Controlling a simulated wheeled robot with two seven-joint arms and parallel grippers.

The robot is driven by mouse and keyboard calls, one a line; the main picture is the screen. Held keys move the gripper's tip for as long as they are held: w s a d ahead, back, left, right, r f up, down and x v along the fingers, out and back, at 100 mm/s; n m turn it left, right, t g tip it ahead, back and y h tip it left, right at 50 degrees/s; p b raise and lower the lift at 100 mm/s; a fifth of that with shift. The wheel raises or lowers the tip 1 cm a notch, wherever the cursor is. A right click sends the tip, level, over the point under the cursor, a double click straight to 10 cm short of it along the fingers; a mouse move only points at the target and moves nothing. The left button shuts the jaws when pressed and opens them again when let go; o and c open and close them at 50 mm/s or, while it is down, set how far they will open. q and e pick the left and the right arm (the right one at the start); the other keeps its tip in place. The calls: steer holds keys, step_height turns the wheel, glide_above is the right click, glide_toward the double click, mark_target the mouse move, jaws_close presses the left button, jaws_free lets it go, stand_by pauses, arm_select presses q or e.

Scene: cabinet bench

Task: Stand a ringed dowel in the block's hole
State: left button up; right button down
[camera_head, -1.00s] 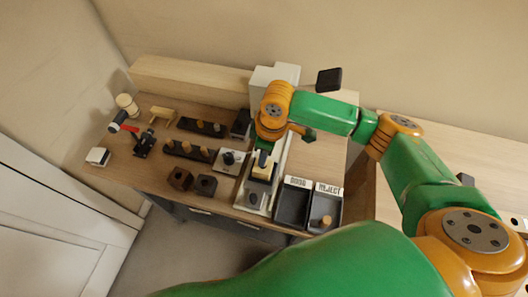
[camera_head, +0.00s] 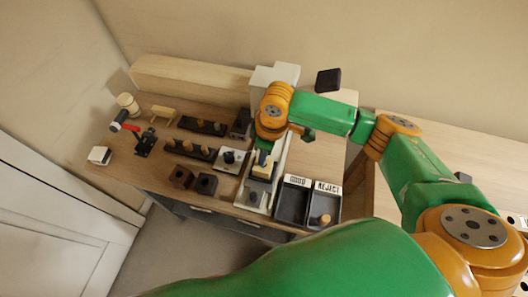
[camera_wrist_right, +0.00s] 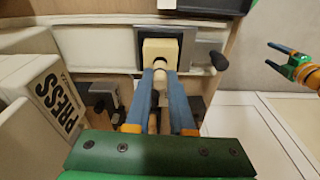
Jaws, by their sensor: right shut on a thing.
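A pale beige block (camera_wrist_right: 161,47) sits on a dark fixture with a grey plate at the press; it also shows in the head view (camera_head: 263,170). My right gripper (camera_wrist_right: 160,74) is shut on a pale dowel (camera_wrist_right: 159,65) with a dark ring, right at the block. I cannot tell how far the dowel's end is in the hole, as the fingers and block hide it. In the head view my right gripper (camera_head: 264,157) points down over the block. My left gripper (camera_wrist_right: 278,57) shows only in the right wrist view, far off to the right, with fingers apart and empty.
The white press (camera_head: 272,75) stands behind. The GOOD tray (camera_head: 293,204) looks empty; the REJECT tray (camera_head: 325,204) holds a dowel.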

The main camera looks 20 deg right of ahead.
steer(key=shift+f, duration=0.85)
stand_by(0.6)
steer(key=shift+f+p, duration=0.2)
steer(key=shift+p, duration=0.25)
steer(key=c, duration=0.5)
jaws_free()
steer(key=shift+c, duration=0.2)
steer(key=r+p, duration=0.1)
steer(key=p, duration=0.1)
steer(key=r+p, duration=0.4)
steer(key=shift+s+d+r+p, duration=0.15)
steer(key=shift+d+p, duration=0.1)
steer(key=shift+p, duration=0.05)
steer(key=shift+r, duration=0.1)
steer(key=shift+s+d+r, duration=0.1)
steer(key=shift+r, duration=0.65)
